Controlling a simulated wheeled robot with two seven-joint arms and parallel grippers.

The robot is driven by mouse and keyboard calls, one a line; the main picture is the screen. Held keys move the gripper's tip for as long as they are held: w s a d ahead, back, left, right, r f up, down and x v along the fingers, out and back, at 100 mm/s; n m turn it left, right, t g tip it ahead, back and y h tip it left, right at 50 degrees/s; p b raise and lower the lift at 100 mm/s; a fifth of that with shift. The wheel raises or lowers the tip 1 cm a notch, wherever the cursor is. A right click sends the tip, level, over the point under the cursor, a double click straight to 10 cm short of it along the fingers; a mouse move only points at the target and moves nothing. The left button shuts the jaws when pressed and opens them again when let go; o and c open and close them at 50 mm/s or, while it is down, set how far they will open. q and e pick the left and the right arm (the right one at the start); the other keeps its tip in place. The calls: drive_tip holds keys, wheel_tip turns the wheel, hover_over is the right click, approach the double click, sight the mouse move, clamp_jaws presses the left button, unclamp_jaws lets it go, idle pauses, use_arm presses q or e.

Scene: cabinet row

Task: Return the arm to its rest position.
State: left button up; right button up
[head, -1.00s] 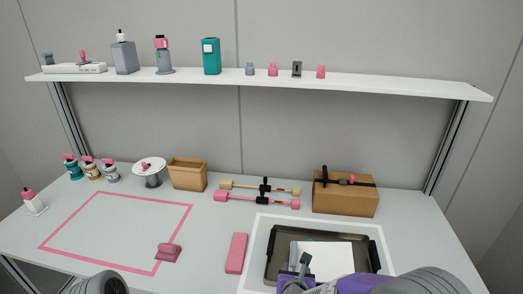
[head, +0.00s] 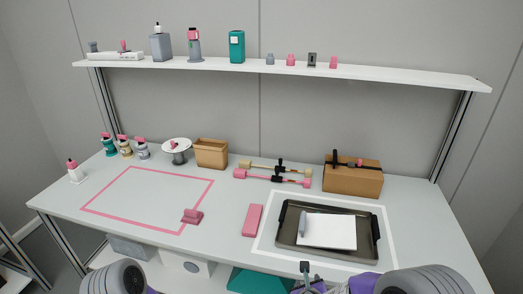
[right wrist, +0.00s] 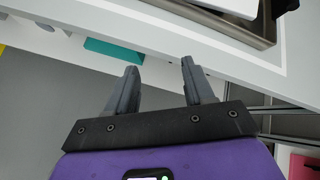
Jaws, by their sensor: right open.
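My right gripper (head: 306,274) is at the bottom of the head view, in front of the table's front edge and apart from the tray. In the right wrist view its two grey fingers (right wrist: 160,78) are spread, with nothing between them. The dark tray (head: 368,241) lies inside a white outline on the table. It holds a white sheet or pad (head: 335,232) with a small grey object (head: 305,228) at its left side. Part of my left arm shows at the bottom left, but its gripper is out of view.
A pink block (head: 252,220) lies left of the tray, and a pink piece (head: 192,216) sits on the pink outline's edge. A cardboard box (head: 352,179) stands behind the tray. The table's front edge (head: 150,233) runs above lower bins, including a teal one (head: 262,280).

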drive_tip(key=s+a+f+n+g+y, duration=0.2)
drive_tip(key=s+f+n, duration=0.8)
drive_tip(key=n, duration=0.5)
drive_tip(key=s+a+f+n+g+y+p, duration=0.1)
drive_tip(key=s+f+n+g+y, duration=0.3)
drive_tip(key=n, duration=1.1)
drive_tip(key=shift+s+a+f+g, duration=0.65)
drive_tip(key=shift+s+f+g, duration=1.05)
drive_tip(key=shift+s+f, duration=1.75)
drive_tip(key=shift+s+r, duration=0.1)
drive_tip(key=shift+r, duration=0.05)
